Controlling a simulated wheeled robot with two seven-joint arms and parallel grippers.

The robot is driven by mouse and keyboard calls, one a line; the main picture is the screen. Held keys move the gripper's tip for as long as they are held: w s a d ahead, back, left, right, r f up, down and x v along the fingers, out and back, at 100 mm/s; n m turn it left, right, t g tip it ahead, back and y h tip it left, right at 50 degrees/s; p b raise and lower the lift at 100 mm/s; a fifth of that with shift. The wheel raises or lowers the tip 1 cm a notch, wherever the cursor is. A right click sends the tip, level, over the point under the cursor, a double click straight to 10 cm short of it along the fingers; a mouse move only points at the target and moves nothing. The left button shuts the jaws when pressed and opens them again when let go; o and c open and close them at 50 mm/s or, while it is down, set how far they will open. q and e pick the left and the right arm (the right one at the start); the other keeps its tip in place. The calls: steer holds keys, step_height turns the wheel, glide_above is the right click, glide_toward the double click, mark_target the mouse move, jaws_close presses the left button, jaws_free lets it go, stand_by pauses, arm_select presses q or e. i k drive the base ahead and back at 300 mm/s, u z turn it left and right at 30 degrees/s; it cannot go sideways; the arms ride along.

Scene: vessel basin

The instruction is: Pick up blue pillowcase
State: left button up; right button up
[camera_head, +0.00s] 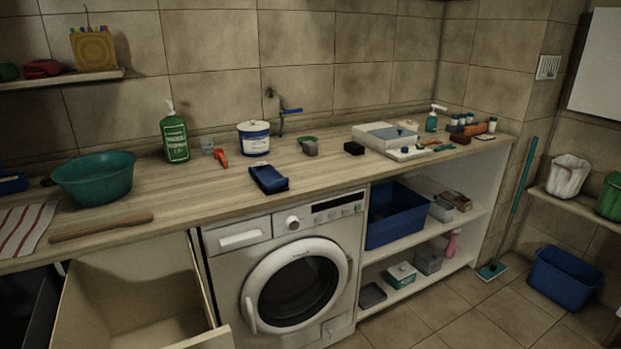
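A folded dark blue cloth item (269,179), which looks like the blue pillowcase, lies on the wooden counter (340,172) near its front edge, above the washing machine. Its fine detail is too small to make out. Neither of my grippers shows in the head view.
A teal basin (95,179) is at left. The washing machine (290,270) is below; an open drawer (135,290) juts out beside it.

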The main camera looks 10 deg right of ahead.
mark_target(267, 177)
steer(key=z, duration=1.45)
steer(key=i, duration=3.6)
steer(key=u, duration=3.05)
